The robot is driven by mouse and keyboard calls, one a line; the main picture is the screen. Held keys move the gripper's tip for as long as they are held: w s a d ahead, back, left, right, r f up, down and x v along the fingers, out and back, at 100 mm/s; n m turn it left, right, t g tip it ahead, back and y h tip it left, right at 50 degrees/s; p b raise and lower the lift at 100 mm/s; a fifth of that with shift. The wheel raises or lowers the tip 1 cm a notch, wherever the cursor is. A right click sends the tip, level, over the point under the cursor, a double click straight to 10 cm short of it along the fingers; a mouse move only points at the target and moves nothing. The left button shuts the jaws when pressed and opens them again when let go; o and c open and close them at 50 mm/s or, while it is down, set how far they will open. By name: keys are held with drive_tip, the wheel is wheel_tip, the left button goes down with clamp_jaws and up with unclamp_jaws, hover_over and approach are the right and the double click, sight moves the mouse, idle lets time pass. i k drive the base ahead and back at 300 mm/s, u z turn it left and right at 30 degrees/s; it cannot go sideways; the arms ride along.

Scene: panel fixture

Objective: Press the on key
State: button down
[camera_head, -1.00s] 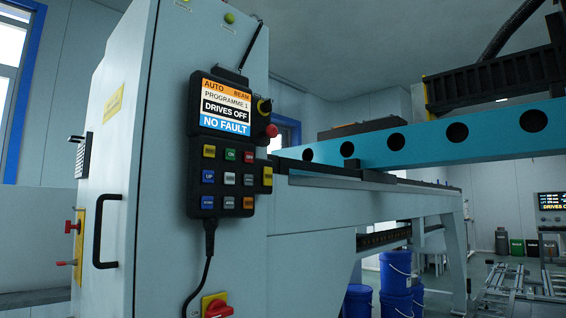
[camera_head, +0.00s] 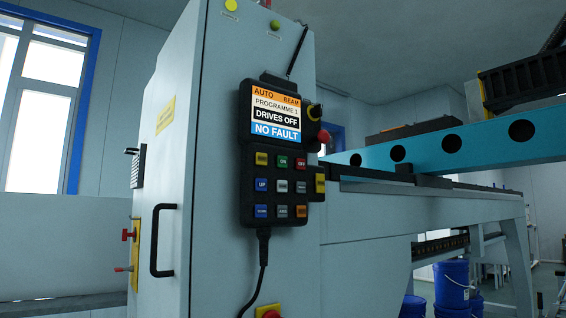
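The green ON key (camera_head: 283,162) is in the top row of the keypad on a black hand pendant (camera_head: 246,200). It sits between a yellow key (camera_head: 262,159) and a red OFF key (camera_head: 301,163). The pendant hangs on the front of a grey cabinet. Its screen (camera_head: 276,116) reads AUTO, BEAM, PROGRAMME 1, DRIVES OFF and NO FAULT. My gripper is not in view.
A red knob (camera_head: 324,136) stands out from the pendant's right side, with a yellow piece (camera_head: 320,184) lower down. The cabinet (camera_head: 220,60) has a black handle (camera_head: 155,240) on its left face. A blue beam (camera_head: 480,143) and blue buckets (camera_head: 452,282) are to the right.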

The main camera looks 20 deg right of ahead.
sight(281, 161)
drive_tip(key=u, duration=0.45)
drive_tip(key=k, duration=1)
drive_tip(key=z, duration=0.85)
drive_tip(key=i, duration=0.5)
drive_tip(key=z, duration=0.05)
